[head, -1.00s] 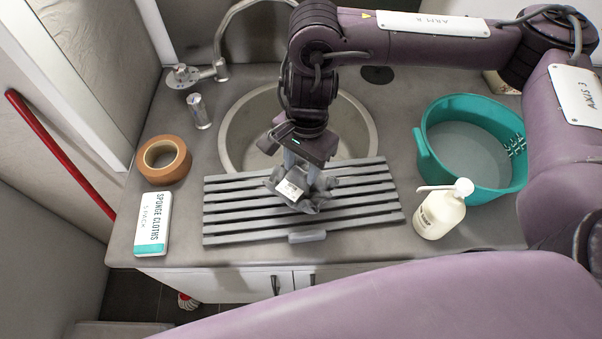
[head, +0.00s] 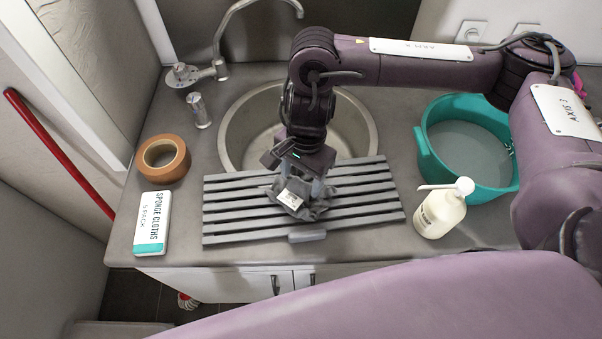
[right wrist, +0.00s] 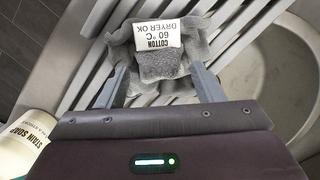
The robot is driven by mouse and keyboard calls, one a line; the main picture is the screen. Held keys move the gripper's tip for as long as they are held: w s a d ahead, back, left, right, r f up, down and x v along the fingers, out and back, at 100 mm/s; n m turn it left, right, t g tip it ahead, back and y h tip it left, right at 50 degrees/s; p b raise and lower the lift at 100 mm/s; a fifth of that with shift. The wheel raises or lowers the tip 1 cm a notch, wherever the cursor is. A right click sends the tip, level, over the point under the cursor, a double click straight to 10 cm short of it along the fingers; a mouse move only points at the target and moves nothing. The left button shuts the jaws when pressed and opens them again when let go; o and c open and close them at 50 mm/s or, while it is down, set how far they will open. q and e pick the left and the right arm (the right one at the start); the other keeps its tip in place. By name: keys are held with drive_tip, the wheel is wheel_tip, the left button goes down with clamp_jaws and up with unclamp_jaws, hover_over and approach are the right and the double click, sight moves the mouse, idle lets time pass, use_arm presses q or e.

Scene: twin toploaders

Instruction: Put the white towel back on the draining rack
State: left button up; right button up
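No white towel shows; a crumpled grey cloth (head: 318,205) with a white label lies on the grey slatted draining rack (head: 235,225), in front of the sink. In the right wrist view the cloth (right wrist: 160,66) is bunched on the slats, and its label reads "COTTON 60 °C DRYER OK". My right gripper (head: 301,186) is above the cloth, pointing down. Its fingers (right wrist: 158,72) are spread wide, one on each side of the cloth, with no pinch visible. My left gripper is out of view.
A teal basin (head: 431,160) and a white soap bottle (head: 440,212) stand right of the rack. A brown tape roll (head: 150,170) and a sponge cloths pack (head: 152,222) lie to its left. The sink (head: 232,130) and tap (head: 220,62) are behind.

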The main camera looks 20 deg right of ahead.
drive_tip(key=shift+r, duration=0.2)
drive_tip(key=shift+w+r, duration=0.1)
drive_tip(key=shift+r, duration=0.15)
wheel_tip(320, 180, up, 11)
drive_tip(key=d, duration=0.1)
drive_tip(key=shift+w+r, duration=0.15)
drive_tip(key=shift+w, duration=0.15)
drive_tip(key=shift+s, duration=0.1)
idle(0.5)
